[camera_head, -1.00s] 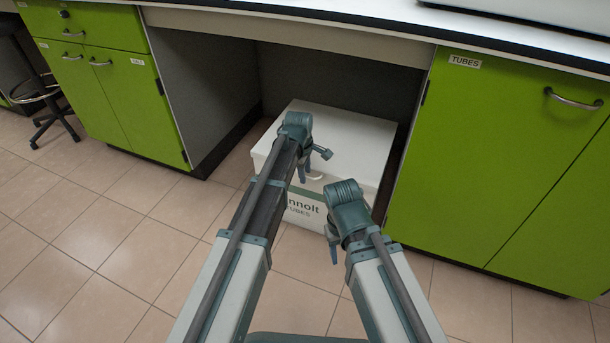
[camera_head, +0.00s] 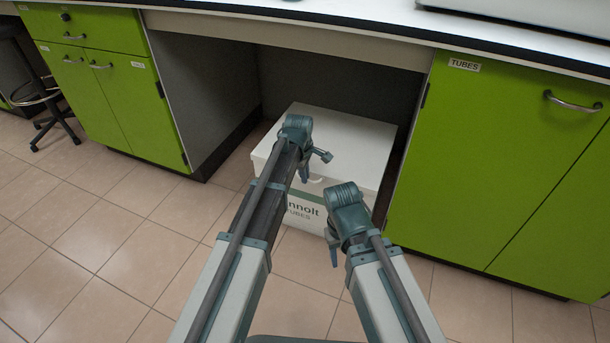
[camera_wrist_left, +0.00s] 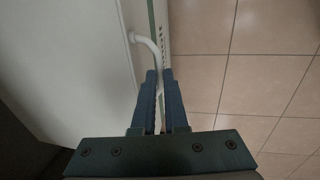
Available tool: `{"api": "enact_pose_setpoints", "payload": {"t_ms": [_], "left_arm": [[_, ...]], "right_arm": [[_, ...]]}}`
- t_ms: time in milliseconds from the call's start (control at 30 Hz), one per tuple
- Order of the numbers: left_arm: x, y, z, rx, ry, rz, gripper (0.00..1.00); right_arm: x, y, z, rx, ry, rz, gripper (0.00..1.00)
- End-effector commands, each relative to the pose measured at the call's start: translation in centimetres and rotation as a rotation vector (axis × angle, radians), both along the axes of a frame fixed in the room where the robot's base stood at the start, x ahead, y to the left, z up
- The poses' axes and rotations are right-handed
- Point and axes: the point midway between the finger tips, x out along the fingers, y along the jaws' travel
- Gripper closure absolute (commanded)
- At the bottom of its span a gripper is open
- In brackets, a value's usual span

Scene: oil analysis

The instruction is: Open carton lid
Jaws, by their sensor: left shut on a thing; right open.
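A white carton (camera_head: 352,142) with a green stripe and partly hidden lettering stands on the floor under the bench. Its lid looks flat and closed. A white curved handle (camera_wrist_left: 148,43) sticks out at the lid's front edge; the left wrist view shows it running down to my left fingertips. My left gripper (camera_head: 313,166) is at the lid's front edge, its fingers (camera_wrist_left: 159,73) shut on the handle. The fingers partly hide the handle's lower end. My right gripper (camera_head: 335,250) is open and empty, lower down in front of the carton's right side.
Green cabinets stand left (camera_head: 105,95) and right (camera_head: 500,150) of the recess, the right one close to the carton. The white worktop (camera_head: 370,15) overhangs it. The tiled floor (camera_head: 110,250) in front is clear. A stool (camera_head: 48,100) stands far left.

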Motion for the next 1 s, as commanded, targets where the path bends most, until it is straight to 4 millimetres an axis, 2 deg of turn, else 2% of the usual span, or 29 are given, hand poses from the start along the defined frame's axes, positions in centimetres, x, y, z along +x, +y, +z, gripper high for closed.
{"api": "enact_pose_setpoints", "payload": {"t_ms": [767, 1000], "left_arm": [[0.0, 0.0, 0.1, 0.001, 0.000, 0.000, 1.00], [0.2, 0.0, 2.0, 0.000, -0.001, 0.000, 1.00]], "right_arm": [[0.0, 0.0, 0.1, 0.000, 0.000, 0.000, 0.50], [0.0, 0.0, 2.0, 0.000, 0.001, 0.002, 0.50]]}}
